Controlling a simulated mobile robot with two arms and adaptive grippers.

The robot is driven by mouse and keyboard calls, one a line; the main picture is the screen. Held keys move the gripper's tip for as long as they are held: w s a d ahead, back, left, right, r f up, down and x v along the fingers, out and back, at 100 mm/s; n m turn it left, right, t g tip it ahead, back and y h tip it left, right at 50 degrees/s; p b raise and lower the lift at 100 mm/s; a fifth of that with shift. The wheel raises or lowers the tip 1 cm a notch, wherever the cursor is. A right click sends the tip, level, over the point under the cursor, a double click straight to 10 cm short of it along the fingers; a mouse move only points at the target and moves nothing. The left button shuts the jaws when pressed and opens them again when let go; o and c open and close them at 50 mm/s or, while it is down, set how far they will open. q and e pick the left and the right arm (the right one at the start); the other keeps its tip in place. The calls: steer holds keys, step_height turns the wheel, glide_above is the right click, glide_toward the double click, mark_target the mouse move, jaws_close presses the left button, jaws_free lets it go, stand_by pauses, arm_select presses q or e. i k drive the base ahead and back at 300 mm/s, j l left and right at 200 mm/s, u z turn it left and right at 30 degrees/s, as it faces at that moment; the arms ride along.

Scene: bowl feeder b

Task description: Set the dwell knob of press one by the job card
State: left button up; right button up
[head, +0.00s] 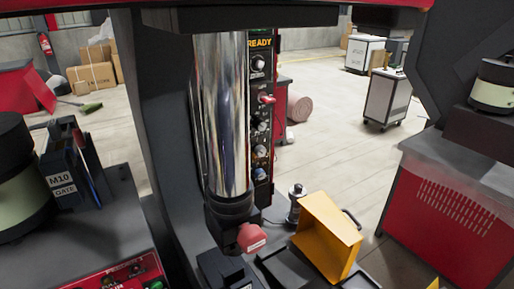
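A tall dark control panel (259,110) stands behind and to the right of a large chrome cylinder (220,115). It has a lit READY display (260,43) at its top. A red lever or switch (266,98) sits lower, and several small round controls (260,152) follow down the panel. Their lettering is too small to read, so I cannot tell which is the dwell knob. The cylinder hides part of the panel's left side. I cannot make out a job card. Neither gripper is in view.
A red knob or button (251,237) sits below the cylinder. A yellow bin (328,238) and a small metal canister (296,202) stand to its right. A gate unit labelled M10 (62,180) is at left. A red cabinet (445,215) stands at right; open floor lies behind.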

mark_target(259, 151)
steer(key=k, duration=0.6)
steer(key=u, duration=1.5)
steer(key=k+l+u, duration=0.1)
steer(key=l+u, duration=0.15)
steer(key=u, duration=0.15)
steer(key=k+l+u, duration=0.15)
steer(key=u, duration=0.2)
steer(key=k+l+u, duration=0.15)
steer(key=u, duration=0.25)
steer(key=k+l, duration=0.05)
steer(key=l, duration=0.05)
